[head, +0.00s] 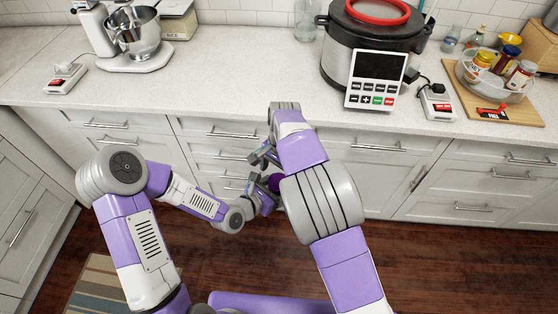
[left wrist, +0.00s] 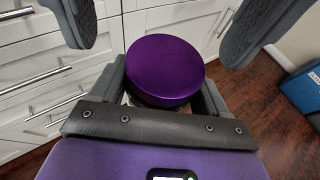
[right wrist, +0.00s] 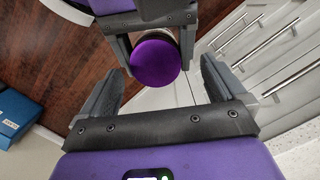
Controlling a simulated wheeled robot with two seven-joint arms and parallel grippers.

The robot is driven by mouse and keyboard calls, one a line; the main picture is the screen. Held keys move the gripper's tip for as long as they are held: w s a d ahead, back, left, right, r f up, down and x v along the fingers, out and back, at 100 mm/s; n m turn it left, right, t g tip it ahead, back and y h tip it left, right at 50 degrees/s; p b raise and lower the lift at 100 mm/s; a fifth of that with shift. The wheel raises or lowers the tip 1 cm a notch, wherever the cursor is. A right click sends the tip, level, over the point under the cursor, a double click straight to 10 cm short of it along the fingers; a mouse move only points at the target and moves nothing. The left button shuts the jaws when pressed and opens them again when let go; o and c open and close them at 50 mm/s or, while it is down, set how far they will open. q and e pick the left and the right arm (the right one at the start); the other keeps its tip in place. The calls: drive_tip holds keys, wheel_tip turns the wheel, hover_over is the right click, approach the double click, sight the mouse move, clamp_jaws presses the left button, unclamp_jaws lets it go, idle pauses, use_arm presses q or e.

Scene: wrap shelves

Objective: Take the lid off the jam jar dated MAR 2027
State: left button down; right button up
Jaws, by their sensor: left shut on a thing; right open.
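A jar with a round purple lid (left wrist: 165,68) stands between the fingers of my left gripper (head: 265,192), which is shut on it. The lid sits on the jar. The purple lid also shows in the right wrist view (right wrist: 155,62) and, partly hidden, in the head view (head: 274,183). The jar's body is mostly hidden and no date is readable. My right gripper (head: 264,157) is open and empty. In the left wrist view its two fingers stand apart beyond the lid, one to each side, not touching it.
Both grippers are in front of the white drawers (head: 220,155), below the counter edge. On the counter (head: 240,70) stand a mixer (head: 135,40), a large cooker (head: 360,45), and a clear bowl (head: 497,82) holding several jars. A blue box (right wrist: 15,115) is on the floor side.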

drive_tip(key=shift+f, duration=0.7)
drive_tip(key=shift+a, duration=0.15)
drive_tip(key=c, duration=1.2)
drive_tip(key=shift+a+r+n, duration=0.1)
drive_tip(key=shift+a+n, duration=0.1)
drive_tip(key=shift+n, duration=1.5)
drive_tip(key=o, duration=1)
drive_tip(key=shift+o, duration=0.7)
drive_tip(key=shift+d, duration=0.1)
drive_tip(key=shift+d, duration=0.1)
